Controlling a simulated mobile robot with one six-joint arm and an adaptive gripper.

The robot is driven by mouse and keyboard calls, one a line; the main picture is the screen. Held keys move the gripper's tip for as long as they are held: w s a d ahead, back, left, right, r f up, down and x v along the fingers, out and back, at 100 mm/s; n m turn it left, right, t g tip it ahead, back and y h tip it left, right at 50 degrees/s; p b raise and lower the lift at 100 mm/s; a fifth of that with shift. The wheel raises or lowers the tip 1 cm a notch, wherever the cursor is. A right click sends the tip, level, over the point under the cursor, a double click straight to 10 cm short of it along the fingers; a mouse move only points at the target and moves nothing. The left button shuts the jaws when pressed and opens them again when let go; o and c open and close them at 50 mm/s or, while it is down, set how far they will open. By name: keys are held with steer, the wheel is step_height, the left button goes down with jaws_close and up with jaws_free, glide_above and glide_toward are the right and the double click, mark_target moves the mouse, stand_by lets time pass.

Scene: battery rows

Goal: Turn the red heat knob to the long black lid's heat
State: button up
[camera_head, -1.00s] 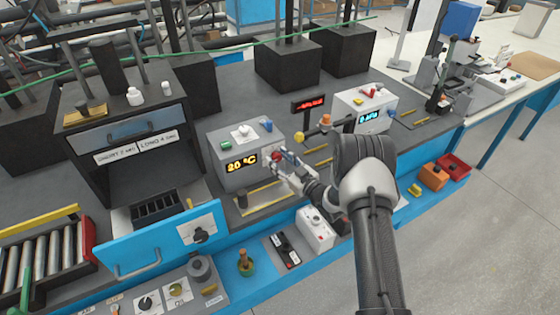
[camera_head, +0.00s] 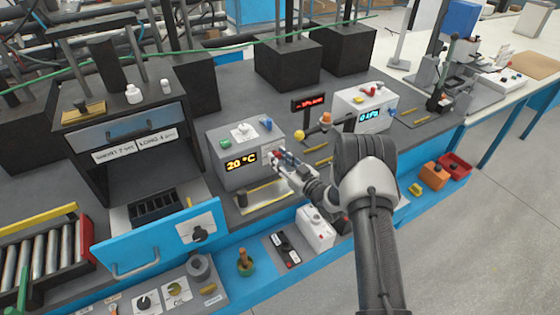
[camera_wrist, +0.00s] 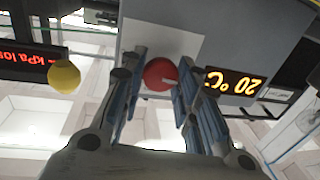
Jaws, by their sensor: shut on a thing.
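The red heat knob (camera_wrist: 160,74) is on the front of a grey heater box (camera_head: 228,174), right of its lit display (camera_head: 241,162), which reads 20 °C. In the wrist view the display (camera_wrist: 234,82) appears upside down. My gripper (camera_wrist: 158,84) is shut on the red knob, one finger on each side. In the head view my gripper (camera_head: 279,160) covers most of the knob. The knob's pale pointer mark shows low on its right side in the wrist view. A long black item with pale labels (camera_head: 284,249) lies on the front ledge; I cannot tell whether it is the lid.
A yellow ball-ended lever (camera_head: 299,134) stands right of the heater box; its ball (camera_wrist: 63,76) shows at left in the wrist view. A white box with a blue display (camera_head: 366,110) is further right. An open blue drawer (camera_head: 150,240) juts out at left.

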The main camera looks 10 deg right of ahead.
steer(key=m+t+h+b, duration=0.1)
steer(key=m+b, duration=0.1)
steer(key=m, duration=0.7)
steer(key=m+t+h+b, duration=0.1)
steer(key=m+b, duration=0.1)
steer(key=m, duration=0.7)
steer(key=m+h+b, duration=0.2)
steer(key=m, duration=0.8)
steer(key=shift+a+f+t, duration=0.1)
steer(key=shift+a+t, duration=0.15)
steer(key=shift+t, duration=0.15)
steer(key=shift+m, duration=0.3)
steer(key=o, duration=1.1)
steer(key=shift+c, duration=0.2)
steer(key=shift+s, duration=0.1)
steer(key=v, duration=1.2)
